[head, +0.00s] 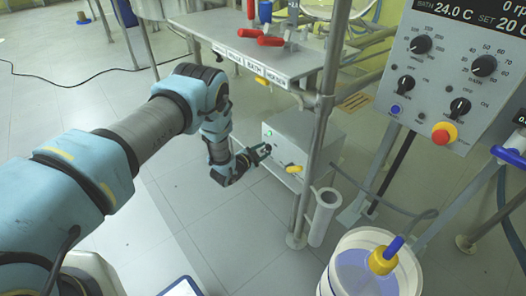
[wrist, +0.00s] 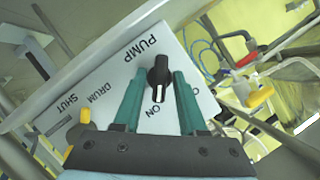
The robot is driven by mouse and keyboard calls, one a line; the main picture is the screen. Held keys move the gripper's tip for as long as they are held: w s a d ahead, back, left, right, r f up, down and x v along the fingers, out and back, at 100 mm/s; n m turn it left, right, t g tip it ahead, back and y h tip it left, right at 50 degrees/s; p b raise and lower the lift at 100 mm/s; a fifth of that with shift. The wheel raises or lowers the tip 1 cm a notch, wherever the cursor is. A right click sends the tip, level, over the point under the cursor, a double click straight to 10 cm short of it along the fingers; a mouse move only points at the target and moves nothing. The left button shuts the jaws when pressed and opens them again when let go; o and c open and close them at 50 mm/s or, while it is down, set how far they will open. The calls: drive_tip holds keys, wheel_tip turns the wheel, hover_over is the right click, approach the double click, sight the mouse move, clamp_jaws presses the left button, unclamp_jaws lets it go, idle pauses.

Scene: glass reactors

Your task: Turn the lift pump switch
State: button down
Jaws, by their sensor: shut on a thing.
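The lift pump switch is a black knob (wrist: 158,72) with a white mark, on a pale panel lettered PUMP and ON in the wrist view. The white mark points toward the ON lettering; another label to the right is partly hidden by a finger. My gripper (wrist: 160,80) has its two green fingers on either side of the knob and is shut on it. The fingers mostly hide the knob there.
A yellow valve handle (head: 293,168) sticks out right of my gripper. A shelf (head: 225,42) with red-handled valves overhangs the box. A metal post (head: 316,145) stands close by on the right. A bucket (head: 365,240) and a control panel (head: 440,75) are further right.

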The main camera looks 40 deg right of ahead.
idle(0.3)
drive_tip(key=shift+w+n+g+b, duration=0.2)
drive_tip(key=shift+n+g+b, duration=0.5)
drive_tip(key=shift+n, duration=0.4)
drive_tip(key=n+g+b, duration=0.1)
drive_tip(key=n+b, duration=0.1)
drive_tip(key=shift+f+n+g+y, duration=0.15)
drive_tip(key=shift+n+g+y, duration=0.15)
drive_tip(key=shift+g, duration=0.1)
drive_tip(key=n+g+b, duration=0.2)
drive_tip(key=n+b, duration=0.1)
drive_tip(key=b, duration=0.1)
drive_tip(key=shift+w, duration=0.1)
drive_tip(key=shift+r, duration=0.2)
drive_tip(key=c, duration=0.8)
unclamp_jaws()
